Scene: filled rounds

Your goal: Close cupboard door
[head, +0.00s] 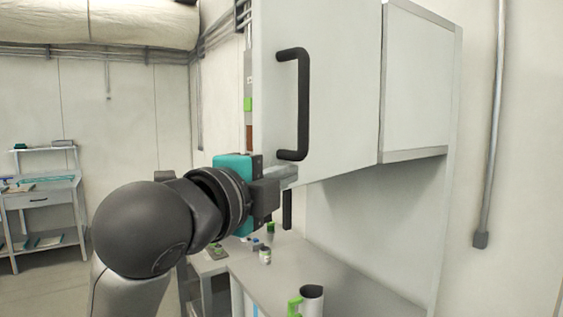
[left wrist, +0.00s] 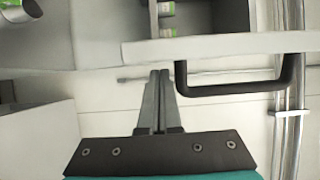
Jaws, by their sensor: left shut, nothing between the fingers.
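The cupboard door (head: 345,90) is a pale panel with a black bar handle (head: 303,105) near its left edge. It stands open. In the left wrist view the door shows as a pale band (left wrist: 220,46) with the handle (left wrist: 235,90) below it, and part of the cupboard's inside (left wrist: 205,18) shows beyond. My left gripper (head: 291,172) is shut and empty, just below the handle by the door's lower left corner. In the left wrist view its fingertips (left wrist: 160,72) lie close to the door, left of the handle. I cannot tell whether they touch. My right gripper is not in view.
A worktop (head: 350,285) lies below the cupboard, holding a mug with a green handle (head: 312,299) and small jars (head: 265,256). Green-labelled containers (left wrist: 166,9) stand inside the cupboard. A shelved desk (head: 42,200) is at far left. A pipe (head: 491,130) runs down the right wall.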

